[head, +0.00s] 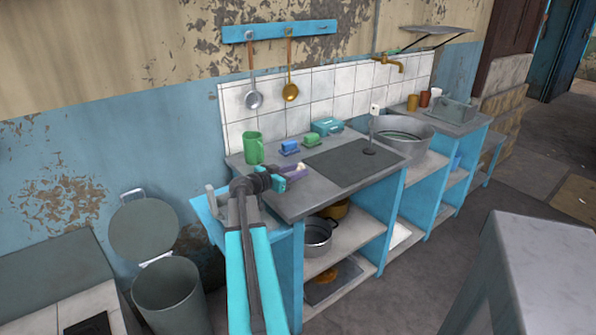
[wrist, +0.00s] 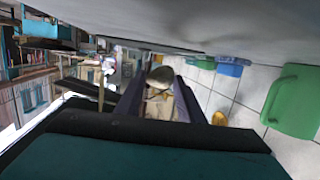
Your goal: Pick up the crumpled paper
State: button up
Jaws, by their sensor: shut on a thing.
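The crumpled paper (wrist: 160,104) is a pale beige, creased lump between the two dark purple fingers of my gripper (wrist: 157,98) in the wrist view. The gripper is shut on it. In the head view my gripper (head: 296,171) is over the left part of the grey counter (head: 290,203), with a small pale bit of the paper (head: 301,167) at its tips. Most of the paper is hidden there by the fingers. I cannot tell whether the paper touches the counter.
A green mug (head: 253,148), a blue block-like item (head: 290,147) and a green one (head: 312,139) stand behind my gripper. A teal box (head: 327,126) is at the wall. A large metal basin (head: 402,135) is right. An open grey bin (head: 168,292) stands on the floor at left.

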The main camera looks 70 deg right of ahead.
jog(key=a, duration=0.4)
jog(key=a+b, duration=0.1)
jog(key=a, duration=0.3)
jog(key=s+a+r, duration=0.1)
jog(key=a, duration=0.3)
jog(key=shift+s+r+b, duration=0.1)
jog(key=shift+b, duration=0.25)
jog(key=shift+s, duration=0.15)
